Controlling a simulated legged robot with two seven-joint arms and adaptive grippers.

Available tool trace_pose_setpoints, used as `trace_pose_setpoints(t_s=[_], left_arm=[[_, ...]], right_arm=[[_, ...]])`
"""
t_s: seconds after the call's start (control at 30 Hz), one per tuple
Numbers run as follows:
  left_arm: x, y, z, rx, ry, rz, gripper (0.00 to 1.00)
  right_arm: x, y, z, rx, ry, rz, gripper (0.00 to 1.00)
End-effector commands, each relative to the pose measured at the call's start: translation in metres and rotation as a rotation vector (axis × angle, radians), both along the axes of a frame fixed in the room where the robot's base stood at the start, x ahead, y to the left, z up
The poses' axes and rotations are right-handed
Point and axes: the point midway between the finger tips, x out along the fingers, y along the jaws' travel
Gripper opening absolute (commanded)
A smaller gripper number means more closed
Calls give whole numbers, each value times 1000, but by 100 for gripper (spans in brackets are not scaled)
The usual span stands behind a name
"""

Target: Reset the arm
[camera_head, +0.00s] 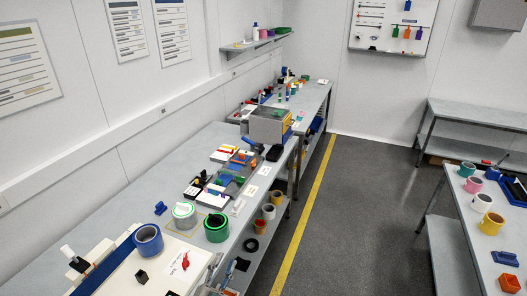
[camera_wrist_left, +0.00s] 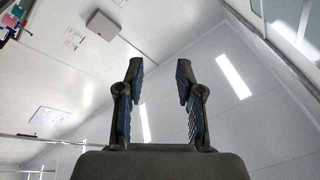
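My left gripper (camera_wrist_left: 160,75) points up in the left wrist view. Its two dark fingers with blue ribbed pads stand well apart, with nothing between them, only white wall and ceiling behind. In the head view, what look like the left gripper's fingers (camera_head: 222,270) show small at the bottom edge, beside the near bench's front edge. My right gripper is in neither view.
A long grey bench (camera_head: 105,217) on the left carries a blue tape roll (camera_head: 148,240), a green roll (camera_head: 216,228) and a grey machine (camera_head: 268,124). Another table (camera_head: 465,215) holds cups at right. The dark floor (camera_head: 350,220) between them is clear.

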Motion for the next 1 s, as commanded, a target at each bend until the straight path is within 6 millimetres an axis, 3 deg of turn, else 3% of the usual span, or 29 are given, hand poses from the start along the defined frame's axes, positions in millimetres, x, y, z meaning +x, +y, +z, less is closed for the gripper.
trace_pose_setpoints(t_s=[0.03,0.13,0.2,0.3,0.5,0.77,1.0], left_arm=[[-5,25,-33,-79,155,107,36],[-29,67,-102,-186,473,292,36],[-57,85,-147,-230,680,383,36],[-102,98,-195,-262,927,464,36],[-183,104,-250,-281,1284,535,36],[-275,98,-280,-273,1635,552,36],[-258,96,-362,-256,1657,559,36]], right_arm=[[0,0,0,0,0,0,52],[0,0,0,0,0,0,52],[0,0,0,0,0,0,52],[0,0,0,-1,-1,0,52],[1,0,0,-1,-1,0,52],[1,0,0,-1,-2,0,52],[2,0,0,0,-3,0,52]])
